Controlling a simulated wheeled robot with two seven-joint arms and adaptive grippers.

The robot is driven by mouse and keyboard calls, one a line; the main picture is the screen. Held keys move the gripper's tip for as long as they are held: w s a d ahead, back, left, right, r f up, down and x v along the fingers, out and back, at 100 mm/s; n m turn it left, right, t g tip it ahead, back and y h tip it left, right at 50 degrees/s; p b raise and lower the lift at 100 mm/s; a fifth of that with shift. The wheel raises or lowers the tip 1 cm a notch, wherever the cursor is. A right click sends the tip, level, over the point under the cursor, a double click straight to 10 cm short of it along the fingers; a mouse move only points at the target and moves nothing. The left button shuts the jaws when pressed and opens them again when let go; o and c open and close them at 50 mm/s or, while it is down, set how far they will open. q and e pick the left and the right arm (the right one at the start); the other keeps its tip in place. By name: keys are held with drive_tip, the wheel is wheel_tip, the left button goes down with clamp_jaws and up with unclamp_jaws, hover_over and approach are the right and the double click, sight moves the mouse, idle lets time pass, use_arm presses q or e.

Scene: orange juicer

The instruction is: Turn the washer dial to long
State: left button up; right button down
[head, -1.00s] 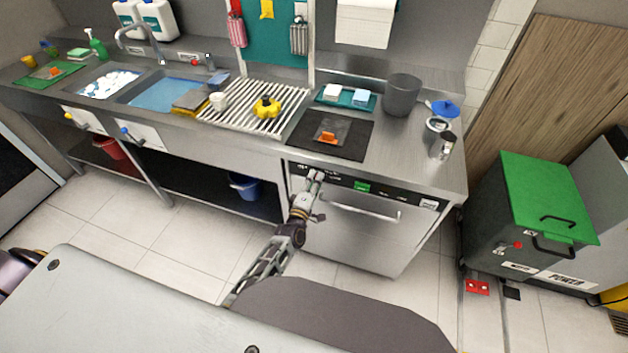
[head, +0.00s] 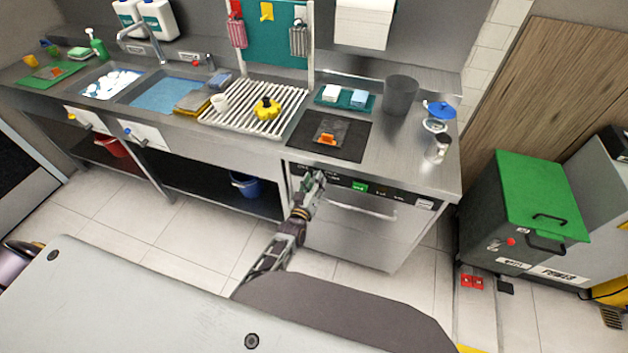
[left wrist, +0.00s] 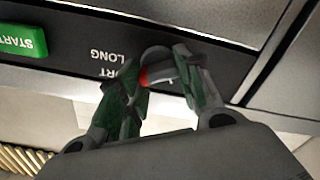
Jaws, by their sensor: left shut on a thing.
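The washer (head: 350,230) is a steel under-counter unit with a dark control strip along its top. In the left wrist view the strip (left wrist: 75,52) shows upside down, with the words "LONG" and a partly hidden "...ORT" beside the dial. The dial (left wrist: 156,57) is a small round knob with a red mark, largely hidden by the fingers. My left gripper (left wrist: 160,82) is shut on the dial, one finger on each side. In the head view my left gripper (head: 312,180) reaches the strip's left part. My right gripper is not in view.
A green START button (left wrist: 24,40) is on the strip beside the dial. The washer's bar handle (head: 362,211) sticks out below the strip. A dark mat (head: 300,135) lies on the counter above. A green-lidded bin (head: 540,200) stands at the right.

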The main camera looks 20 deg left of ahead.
use_arm(q)
drive_tip(key=shift+s+d+f+m+p, duration=0.1)
drive_tip(key=shift+m+p, duration=0.2)
drive_tip(key=shift+m, duration=1.2)
drive_tip(key=o, duration=1)
drive_tip(key=shift+r, duration=0.2)
drive_tip(key=shift+r, duration=4.85)
